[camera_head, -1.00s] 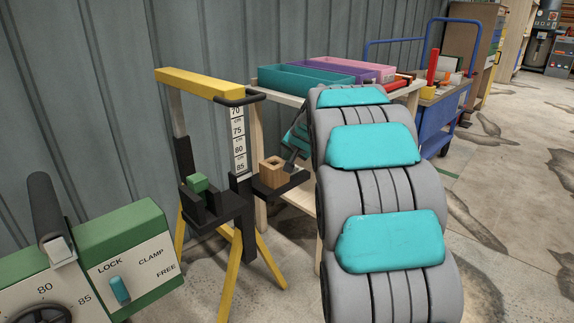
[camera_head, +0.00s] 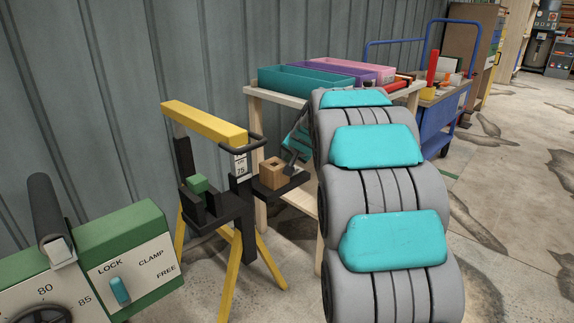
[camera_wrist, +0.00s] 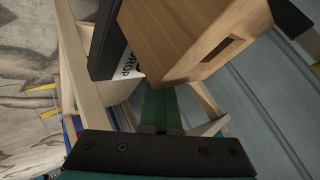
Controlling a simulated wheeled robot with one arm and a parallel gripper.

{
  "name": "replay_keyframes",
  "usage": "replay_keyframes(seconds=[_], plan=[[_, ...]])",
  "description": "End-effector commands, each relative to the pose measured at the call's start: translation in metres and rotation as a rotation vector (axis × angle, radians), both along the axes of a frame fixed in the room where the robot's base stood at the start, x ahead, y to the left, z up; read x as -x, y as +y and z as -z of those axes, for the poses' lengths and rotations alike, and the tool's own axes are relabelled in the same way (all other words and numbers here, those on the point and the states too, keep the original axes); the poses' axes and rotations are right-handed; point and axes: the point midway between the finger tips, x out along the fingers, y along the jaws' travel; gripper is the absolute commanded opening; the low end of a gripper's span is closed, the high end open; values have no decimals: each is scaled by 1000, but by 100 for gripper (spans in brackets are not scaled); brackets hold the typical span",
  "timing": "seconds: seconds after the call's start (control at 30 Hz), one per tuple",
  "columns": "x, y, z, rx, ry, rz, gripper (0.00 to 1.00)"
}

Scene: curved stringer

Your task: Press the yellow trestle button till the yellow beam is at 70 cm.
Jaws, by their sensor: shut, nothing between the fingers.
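The yellow beam (camera_head: 205,122) lies level on top of the trestle with yellow legs (camera_head: 231,270). Its white scale (camera_head: 240,165) shows only a short stretch above the dark sleeve, with 75 the lowest number I can read, close to the sleeve's top. A green block (camera_head: 198,184) sits on the trestle's left bracket, and a wooden block (camera_head: 271,172) on its right bracket. My gripper (camera_head: 289,158) is shut at the wooden block's right side. In the wrist view the wooden block (camera_wrist: 190,40) is just beyond my gripper (camera_wrist: 161,98); contact is unclear. A label reading DROP (camera_wrist: 130,66) is beside it.
A green control box (camera_head: 125,255) with a LOCK, CLAMP, FREE switch stands at the front left. A wooden table (camera_head: 262,92) with coloured trays is behind. A blue trolley (camera_head: 440,120) stands at the back right. Open floor lies at the right.

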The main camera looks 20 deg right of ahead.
Motion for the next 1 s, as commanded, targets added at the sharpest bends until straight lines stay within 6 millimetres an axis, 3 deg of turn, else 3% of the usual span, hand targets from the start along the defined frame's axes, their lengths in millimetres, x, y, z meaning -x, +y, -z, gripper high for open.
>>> replay_keyframes(seconds=[0.47,1.0], plan=[[0,0,-9,1,-1,1,0],[0,0,-57,0,0,0,0]])
